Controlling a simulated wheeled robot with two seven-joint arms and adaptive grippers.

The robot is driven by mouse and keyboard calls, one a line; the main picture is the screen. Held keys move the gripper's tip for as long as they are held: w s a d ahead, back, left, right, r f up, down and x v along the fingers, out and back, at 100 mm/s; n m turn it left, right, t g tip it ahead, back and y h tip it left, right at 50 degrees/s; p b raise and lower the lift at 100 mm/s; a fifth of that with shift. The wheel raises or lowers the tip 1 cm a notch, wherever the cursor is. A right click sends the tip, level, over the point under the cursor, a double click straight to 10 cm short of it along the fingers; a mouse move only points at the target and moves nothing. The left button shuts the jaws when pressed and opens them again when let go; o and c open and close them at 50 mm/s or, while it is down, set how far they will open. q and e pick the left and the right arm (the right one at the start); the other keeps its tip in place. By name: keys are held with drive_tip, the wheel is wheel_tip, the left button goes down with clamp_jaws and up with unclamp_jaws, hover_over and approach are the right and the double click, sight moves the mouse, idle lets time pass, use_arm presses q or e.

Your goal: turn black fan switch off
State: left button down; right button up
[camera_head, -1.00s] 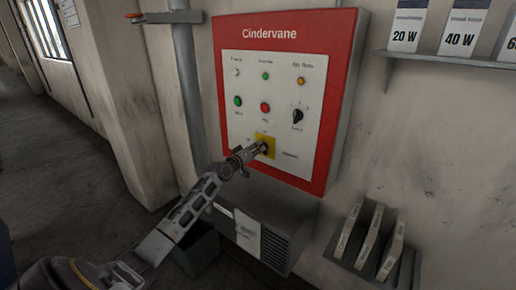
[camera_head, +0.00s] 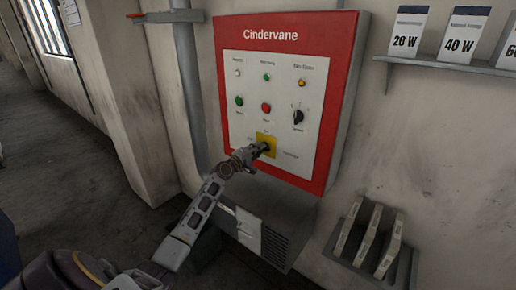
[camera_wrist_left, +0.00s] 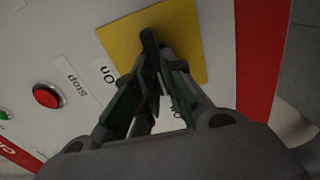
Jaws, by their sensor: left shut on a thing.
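The black switch (camera_wrist_left: 148,38) sits on a yellow plate on the lower part of the red-bordered Cindervane panel (camera_head: 348,60). The yellow plate (camera_head: 269,138) also shows in the left wrist view (camera_wrist_left: 186,25). My left gripper (camera_head: 262,149) reaches it from the lower left and is shut on the switch. In the left wrist view its fingertips (camera_wrist_left: 155,50) close around the black handle, whose lower part they hide. An "On" label lies beside the plate in that view. The plate's small labels are too blurred to read in the head view. My right gripper is not in view.
A green button (camera_head: 239,101), a red button (camera_head: 266,107) and a black rotary knob (camera_head: 298,116) sit above the plate. A grey vented box (camera_head: 272,243) is below the panel. Shelves with wattage cards (camera_head: 405,35) and a rack of slabs (camera_head: 368,235) are at right.

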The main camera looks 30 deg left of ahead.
use_arm(q)
drive_tip(key=shift+n, duration=0.4)
drive_tip(key=c, duration=1.5)
unclamp_jaws()
drive_tip(key=shift+s, duration=0.15)
drive_tip(key=s+a, duration=0.1)
drive_tip(key=s, duration=1)
drive_tip(key=shift+s, duration=0.35)
